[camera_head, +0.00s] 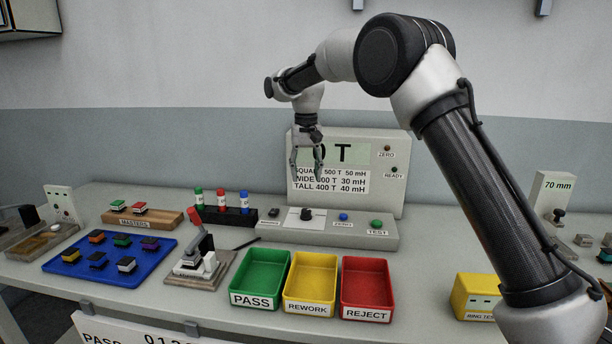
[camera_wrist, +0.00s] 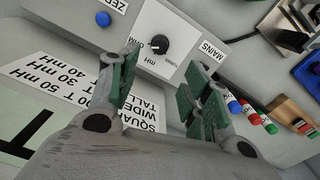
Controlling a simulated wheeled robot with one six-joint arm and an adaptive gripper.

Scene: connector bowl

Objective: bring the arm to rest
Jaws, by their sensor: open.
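My gripper (camera_head: 307,168) hangs in the air in front of the meter's upright panel (camera_head: 390,188), with its fingers pointing down. In the wrist view my gripper (camera_wrist: 160,90) has its green-padded fingers apart with nothing between them. The black knob (camera_wrist: 159,44) on the meter's base shows beyond the fingertips; in the head view the knob (camera_head: 306,213) is below the gripper. The panel partly shows behind the fingers, which hide some of its display.
Green PASS (camera_head: 257,299), yellow REWORK (camera_head: 308,306) and red REJECT (camera_head: 366,313) bins stand at the front. A blue tray (camera_head: 70,257) with several small parts lies at left. A lever fixture (camera_head: 200,258) stands between. A yellow ring tester (camera_head: 470,299) is at right.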

